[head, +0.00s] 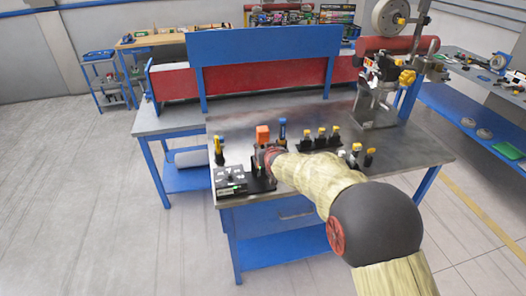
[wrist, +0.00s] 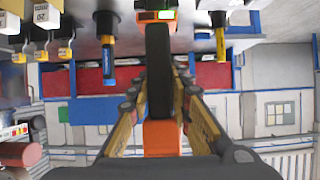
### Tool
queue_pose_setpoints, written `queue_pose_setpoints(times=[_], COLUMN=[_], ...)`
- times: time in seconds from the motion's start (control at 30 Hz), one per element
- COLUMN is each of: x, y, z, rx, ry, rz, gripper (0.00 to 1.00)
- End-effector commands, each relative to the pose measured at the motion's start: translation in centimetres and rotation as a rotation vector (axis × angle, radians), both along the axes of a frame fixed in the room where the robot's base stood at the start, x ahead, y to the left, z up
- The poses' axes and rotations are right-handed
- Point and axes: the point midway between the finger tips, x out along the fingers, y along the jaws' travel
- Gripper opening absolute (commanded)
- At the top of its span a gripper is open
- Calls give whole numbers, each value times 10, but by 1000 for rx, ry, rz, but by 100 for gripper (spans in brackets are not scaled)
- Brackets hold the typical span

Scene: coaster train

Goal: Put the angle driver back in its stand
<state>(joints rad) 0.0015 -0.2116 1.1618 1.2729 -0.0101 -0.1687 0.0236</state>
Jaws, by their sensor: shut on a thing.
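The angle driver has an orange block (head: 262,134) that stands up above my gripper (head: 266,158) in the head view. In the wrist view its dark body (wrist: 158,75) runs between the two fingers of my gripper (wrist: 160,92), with orange (wrist: 160,138) behind. My gripper is shut on this dark body. A low black base (head: 262,184), which looks like the stand, lies below my gripper at the table's front left. My gripper and forearm hide part of it, so I cannot tell whether the driver touches it.
A black box (head: 231,180) with a green light stands just left. A yellow-topped tool (head: 219,148) and a blue-topped tool (head: 282,130) stand nearby. The table (head: 240,128) is bare toward the back left.

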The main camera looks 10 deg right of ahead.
Motion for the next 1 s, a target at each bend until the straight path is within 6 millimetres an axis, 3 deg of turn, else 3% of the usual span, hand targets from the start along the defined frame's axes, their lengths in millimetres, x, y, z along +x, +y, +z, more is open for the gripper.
queue_pose_setpoints(times=[0.03,1.0], x=[3,24], y=[0,0], z=[7,7], rx=[0,0], ry=[-11,-11], rz=[0,0], gripper=[0,0])
